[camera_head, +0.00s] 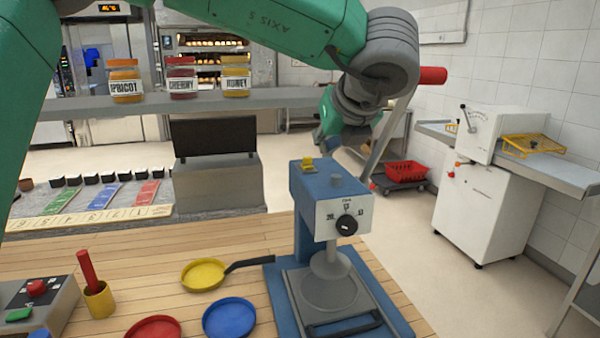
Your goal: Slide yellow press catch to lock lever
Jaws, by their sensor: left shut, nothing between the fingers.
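The blue press (307,230) stands on the wooden counter, with a white front plate and a black dial. The small yellow catch (307,165) sits on top of its head, toward the left. The press lever (396,135) is a grey bar rising at the right side of the head, with a red handle (433,75) at its upper end. My left arm reaches across the top, and my left gripper (328,145) hangs just behind and right of the catch, apart from it in the picture. It is shut and empty; its fingertips are small and partly hidden. My right gripper is out of view.
A yellow pan (204,275), a red dish (152,329) and a blue dish (229,318) lie left of the press. A yellow cup (99,301) holds a red stick. A shelf (230,101) with three jars (181,80) is behind.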

